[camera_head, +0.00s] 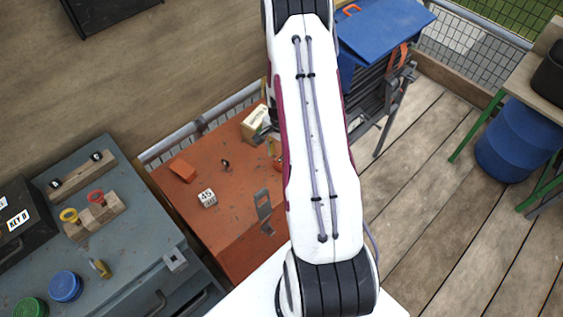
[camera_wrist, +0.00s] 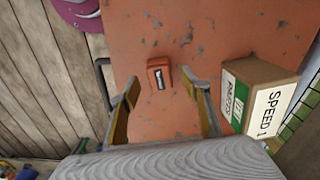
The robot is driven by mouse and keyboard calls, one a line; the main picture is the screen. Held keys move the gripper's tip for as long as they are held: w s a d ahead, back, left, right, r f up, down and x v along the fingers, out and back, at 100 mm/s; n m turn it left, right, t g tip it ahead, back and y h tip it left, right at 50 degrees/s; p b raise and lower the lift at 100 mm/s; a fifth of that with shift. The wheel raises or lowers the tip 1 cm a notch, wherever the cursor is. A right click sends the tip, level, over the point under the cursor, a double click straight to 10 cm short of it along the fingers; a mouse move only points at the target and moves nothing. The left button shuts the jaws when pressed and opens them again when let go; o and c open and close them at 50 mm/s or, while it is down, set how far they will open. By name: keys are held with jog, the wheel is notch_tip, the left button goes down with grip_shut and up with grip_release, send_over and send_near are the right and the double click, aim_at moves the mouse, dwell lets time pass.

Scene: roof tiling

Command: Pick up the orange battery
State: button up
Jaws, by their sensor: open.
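The orange battery (camera_wrist: 160,74), a small block with a dark label, lies on the orange worktop (camera_wrist: 230,30) in the wrist view. My gripper (camera_wrist: 160,84) is open, with one finger to each side of the battery in the picture. Nothing is held; the battery looks apart from both fingers. How high the fingers are above the worktop is hard to tell. In the head view my arm hides most of the gripper, and a plain orange block (camera_head: 183,169) lies on the worktop's left side; I cannot tell whether it is the same thing.
A cardboard box labelled SPEED (camera_wrist: 264,92) stands close to the right finger. In the head view a white block with dark marks (camera_head: 207,198) and a metal bracket (camera_head: 263,206) lie on the worktop. A grey bench (camera_head: 130,240) stands left; plank floor is right.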

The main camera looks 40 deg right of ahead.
jog(key=shift+f, duration=1.65)
grip_shut()
